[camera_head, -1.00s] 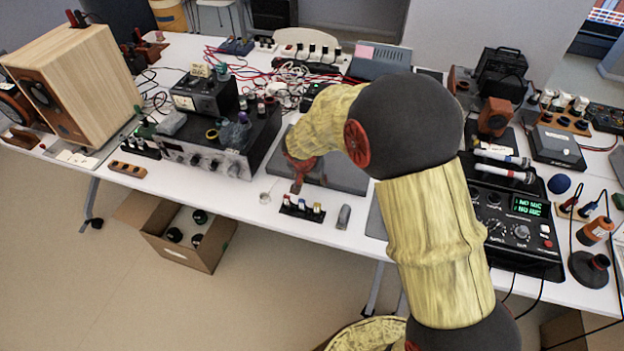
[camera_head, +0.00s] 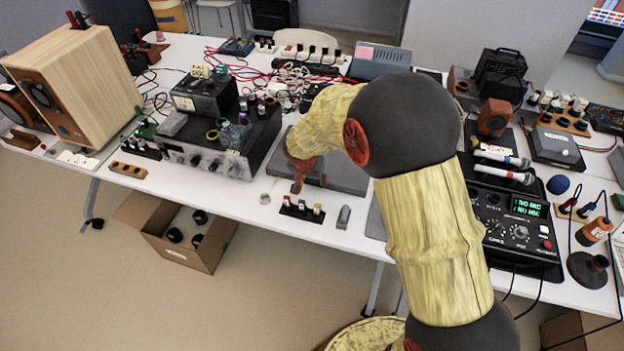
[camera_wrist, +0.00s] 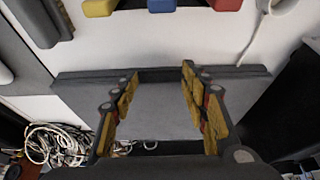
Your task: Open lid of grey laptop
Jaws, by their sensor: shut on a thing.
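The grey laptop (camera_head: 343,174) lies flat with its lid down on the white table, partly hidden behind my arm. In the wrist view it is a dark grey slab (camera_wrist: 160,112) that spans the middle of the picture. My gripper (camera_head: 297,187) is at the laptop's front left part in the head view. In the wrist view my gripper (camera_wrist: 160,74) has its two fingers apart on either side of part of the slab, with the tips near its edge. It is shut on the laptop; the exact contact is hard to see.
A small black block with coloured knobs (camera_head: 302,209) and a grey rounded piece (camera_head: 343,217) lie in front of the laptop. An amplifier (camera_head: 210,145) stands to the left. A mixer with a green display (camera_head: 515,225) stands to the right. Cables (camera_head: 285,85) lie behind.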

